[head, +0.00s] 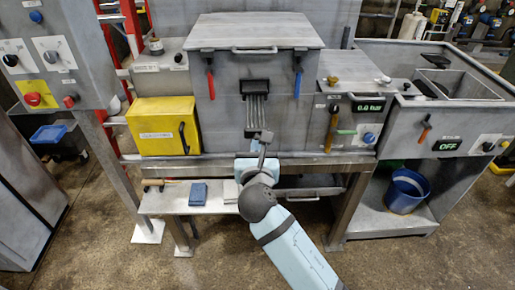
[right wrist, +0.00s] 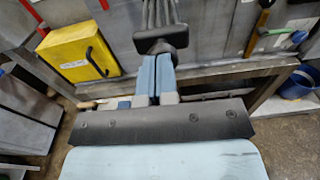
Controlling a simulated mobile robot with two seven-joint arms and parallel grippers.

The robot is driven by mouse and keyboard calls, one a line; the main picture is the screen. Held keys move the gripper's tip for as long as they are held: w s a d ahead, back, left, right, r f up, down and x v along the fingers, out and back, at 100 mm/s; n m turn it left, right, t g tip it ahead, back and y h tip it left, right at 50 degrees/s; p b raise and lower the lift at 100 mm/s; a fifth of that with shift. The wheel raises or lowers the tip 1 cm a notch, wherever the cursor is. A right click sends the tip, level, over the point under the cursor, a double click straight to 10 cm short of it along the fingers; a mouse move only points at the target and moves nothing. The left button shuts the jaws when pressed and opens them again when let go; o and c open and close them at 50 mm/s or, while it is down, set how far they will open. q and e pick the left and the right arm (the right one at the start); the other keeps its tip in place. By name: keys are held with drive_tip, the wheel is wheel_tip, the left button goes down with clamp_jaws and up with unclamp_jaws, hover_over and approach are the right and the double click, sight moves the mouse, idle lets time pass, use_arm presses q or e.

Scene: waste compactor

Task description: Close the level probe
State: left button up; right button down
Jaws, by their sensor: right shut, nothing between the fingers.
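The part that looks like the level probe (head: 256,108) is a set of thin rods below a black bracket on the front of the grey compactor box. In the right wrist view, the rods (right wrist: 160,13) end in a dark block (right wrist: 160,41). My right gripper (head: 265,137) is at the lower end of the rods. In the right wrist view its two blue fingers (right wrist: 157,66) are together and empty, just below the dark block. I cannot tell whether they touch it. My left gripper is not in view.
A yellow box (head: 160,128) with a black handle is left of the rods. Red (head: 211,84) and blue (head: 298,82) handles flank them. A grey lid (head: 255,31) tops the compactor. A blue bucket (head: 407,190) stands on the lower right shelf. The floor in front is clear.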

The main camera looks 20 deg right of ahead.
drive_tip(key=p, duration=0.4)
approach(256, 107)
drive_tip(key=shift+x, duration=0.95)
drive_tip(key=p+x, duration=0.1)
drive_tip(key=x, duration=0.7)
drive_tip(key=shift+a+r, duration=0.1)
drive_tip(key=shift+a, duration=0.05)
drive_tip(key=shift+r, duration=0.15)
drive_tip(key=shift+r, duration=0.15)
